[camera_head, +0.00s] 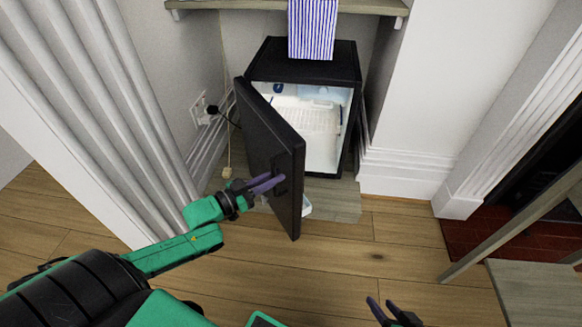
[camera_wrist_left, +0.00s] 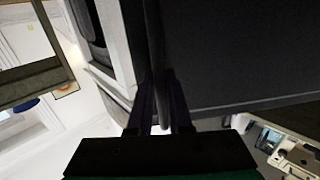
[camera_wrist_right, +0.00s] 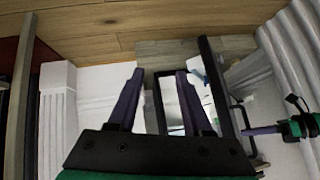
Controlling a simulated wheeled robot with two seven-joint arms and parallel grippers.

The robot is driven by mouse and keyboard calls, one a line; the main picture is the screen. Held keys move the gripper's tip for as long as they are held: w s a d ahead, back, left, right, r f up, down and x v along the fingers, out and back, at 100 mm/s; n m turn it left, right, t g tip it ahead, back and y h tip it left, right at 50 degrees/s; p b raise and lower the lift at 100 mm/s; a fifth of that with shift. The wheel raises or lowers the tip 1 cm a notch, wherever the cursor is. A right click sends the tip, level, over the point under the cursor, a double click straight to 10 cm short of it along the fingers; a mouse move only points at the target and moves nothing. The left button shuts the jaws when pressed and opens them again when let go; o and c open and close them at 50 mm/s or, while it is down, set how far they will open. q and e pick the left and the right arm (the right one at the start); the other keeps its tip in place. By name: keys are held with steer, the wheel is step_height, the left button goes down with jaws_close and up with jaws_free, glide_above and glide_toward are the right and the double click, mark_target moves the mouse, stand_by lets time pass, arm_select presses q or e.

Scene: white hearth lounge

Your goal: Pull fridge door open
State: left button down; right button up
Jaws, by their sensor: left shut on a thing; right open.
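The black mini fridge (camera_head: 300,62) stands in an alcove, its white lit interior showing a wire shelf. Its black door (camera_head: 269,150) is swung well open, out toward me and to the left. My left gripper (camera_head: 278,182) is at the door's outer face near its free edge. In the left wrist view its fingers are shut on the dark door handle (camera_wrist_left: 154,60), close beside the door panel (camera_wrist_left: 230,50). My right gripper (camera_head: 391,312) is low at the front, over the floor, away from the fridge. In the right wrist view its fingers (camera_wrist_right: 158,88) are apart and empty.
A shelf (camera_head: 230,5) with a striped cloth (camera_head: 312,28) hangs above the fridge. A fluted white column (camera_head: 95,110) stands left. A wooden table leg (camera_head: 510,232) is at right. The wood floor (camera_head: 370,255) before the fridge is clear.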

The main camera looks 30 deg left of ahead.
arm_select(q)
steer(key=s+a+m+g+h+p, duration=0.1)
steer(key=s+a+m+h, duration=0.1)
steer(key=s+a, duration=0.5)
steer(key=shift+a+g+h, duration=0.4)
steer(key=shift+a+h, duration=0.1)
steer(key=shift+a, duration=1.4)
arm_select(e)
steer(key=shift+s+d+r+g+h, duration=0.2)
steer(key=shift+d+r+g, duration=0.05)
steer(key=shift+d, duration=0.2)
steer(key=shift+s+d+r+g+h, duration=0.15)
steer(key=shift+d+r+g+h, duration=0.1)
steer(key=shift+d, duration=0.25)
steer(key=shift+s+d+r+g+h, duration=0.15)
steer(key=shift+s+d+r+g, duration=0.1)
steer(key=shift+d, duration=0.2)
arm_select(q)
steer(key=shift+r, duration=0.1)
steer(key=c, duration=1.1)
jaws_free()
arm_select(e)
steer(key=shift+w, duration=0.15)
